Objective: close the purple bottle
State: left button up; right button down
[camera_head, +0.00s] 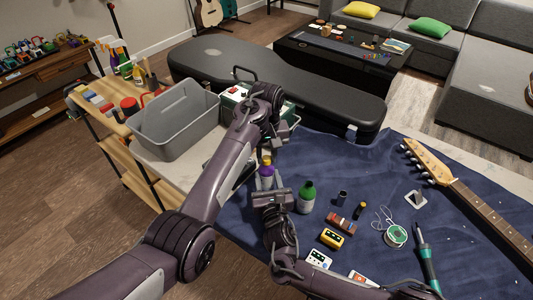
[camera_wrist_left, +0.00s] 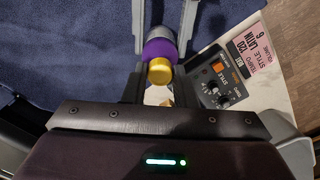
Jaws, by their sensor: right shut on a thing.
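I cannot tell how tightly the cap sits. My right gripper (camera_head: 268,192) is shut on the bottle's lower body; its grey fingers flank the bottle in the wrist view. My left gripper (camera_head: 276,138) is above the bottle.
A green bottle (camera_head: 306,197) stands close to the right of my right gripper. A yellow pedal (camera_head: 332,239), solder spool (camera_head: 396,236) and screwdriver (camera_head: 428,262) lie on the cloth. A grey bin (camera_head: 174,122) is at the left, and a black guitar case (camera_head: 300,84) lies behind.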

pick_arm(q)
grip_shut()
jog(key=shift+m, duration=0.9)
jog(key=o, duration=0.6)
grip_release()
